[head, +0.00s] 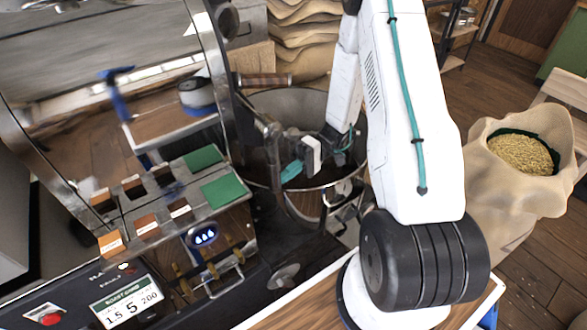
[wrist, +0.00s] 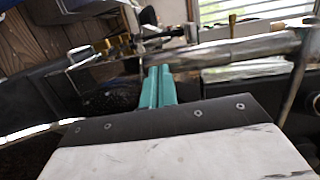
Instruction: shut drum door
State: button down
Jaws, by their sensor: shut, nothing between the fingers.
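The roaster (head: 45,290) fills the left of the head view, with a large shiny metal ring and panel above its controls. A dark metal bar with a joint (head: 268,130) stands out from its right side, close to my gripper. I cannot clearly make out the drum door or tell how far open it is. My gripper (head: 291,171) has teal fingers, pressed together and empty, over the round metal bin. The fingers also show in the wrist view (wrist: 160,86), in front of a shiny metal bar (wrist: 235,52); I cannot tell whether they touch it.
A round metal bin (head: 345,187) lies below my gripper. A wooden handle (head: 265,79) sits behind it. Colour sample blocks and green pads (head: 222,191) lie on the roaster's ledge. Stacked sacks (head: 300,40) stand behind. An open sack of beans (head: 490,195) stands at right beside open floor.

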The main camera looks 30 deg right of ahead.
jog(key=shift+a+f, duration=0.1)
jog(key=shift+a, duration=0.15)
dwell(0.3)
jog(key=f+v, duration=0.1)
jog(key=v, duration=1.3)
jog(key=shift+d+f, duration=0.25)
